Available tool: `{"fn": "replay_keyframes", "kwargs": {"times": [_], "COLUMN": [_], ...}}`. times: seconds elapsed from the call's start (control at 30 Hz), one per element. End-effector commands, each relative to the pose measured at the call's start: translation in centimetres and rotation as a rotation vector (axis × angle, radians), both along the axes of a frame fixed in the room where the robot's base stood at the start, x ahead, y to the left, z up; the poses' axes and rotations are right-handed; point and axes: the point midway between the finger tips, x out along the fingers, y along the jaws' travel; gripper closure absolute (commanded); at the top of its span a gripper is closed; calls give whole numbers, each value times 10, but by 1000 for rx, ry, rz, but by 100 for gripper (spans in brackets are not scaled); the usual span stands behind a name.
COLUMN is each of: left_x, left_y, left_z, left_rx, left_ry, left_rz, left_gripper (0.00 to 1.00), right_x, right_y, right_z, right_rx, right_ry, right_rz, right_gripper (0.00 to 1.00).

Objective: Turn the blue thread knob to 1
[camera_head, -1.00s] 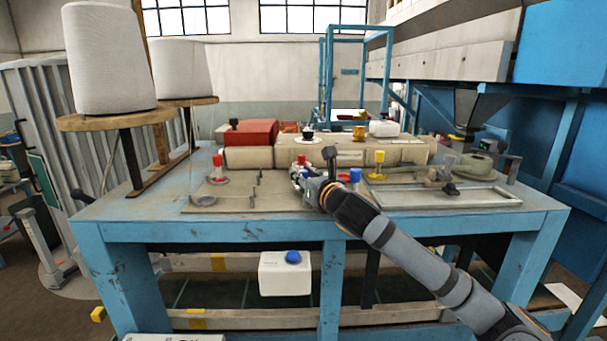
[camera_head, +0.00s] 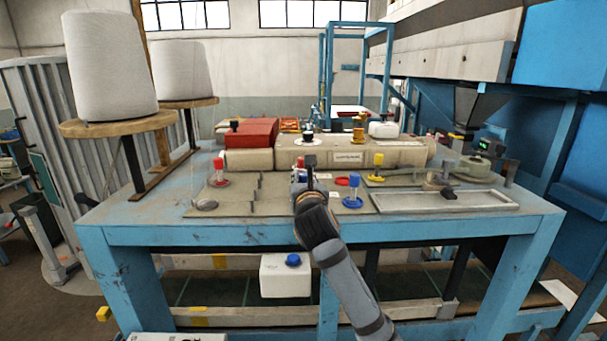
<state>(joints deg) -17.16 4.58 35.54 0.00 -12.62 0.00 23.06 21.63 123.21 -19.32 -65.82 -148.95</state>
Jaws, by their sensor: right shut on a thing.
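My right gripper (camera_head: 301,176) points away from me above the table's front middle. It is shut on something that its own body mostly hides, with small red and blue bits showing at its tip. I cannot tell what it grips. My left gripper is not in view.
A red knob (camera_head: 218,166) stands left on the blue worktable (camera_head: 150,235), and a yellow knob (camera_head: 378,162) right of the blue one. A long beige housing (camera_head: 348,158) runs behind. White thread cones (camera_head: 105,60) stand at left.

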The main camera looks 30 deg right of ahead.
Motion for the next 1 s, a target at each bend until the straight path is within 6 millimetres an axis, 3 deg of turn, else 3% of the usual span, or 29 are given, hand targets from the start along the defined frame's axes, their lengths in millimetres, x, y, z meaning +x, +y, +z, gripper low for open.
{"fn": "replay_keyframes", "kwargs": {"times": [0.5, 1.0], "left_x": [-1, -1], "left_y": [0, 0], "left_z": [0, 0], "left_rx": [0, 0], "left_ry": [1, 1], "left_rz": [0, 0], "left_gripper": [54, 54], "right_x": [2, 1], "right_y": [2, 0], "right_z": [0, 1], "right_rx": [2, -1], "right_ry": [-1, -5], "right_rz": [-428, -615], "right_gripper": [100, 100]}}
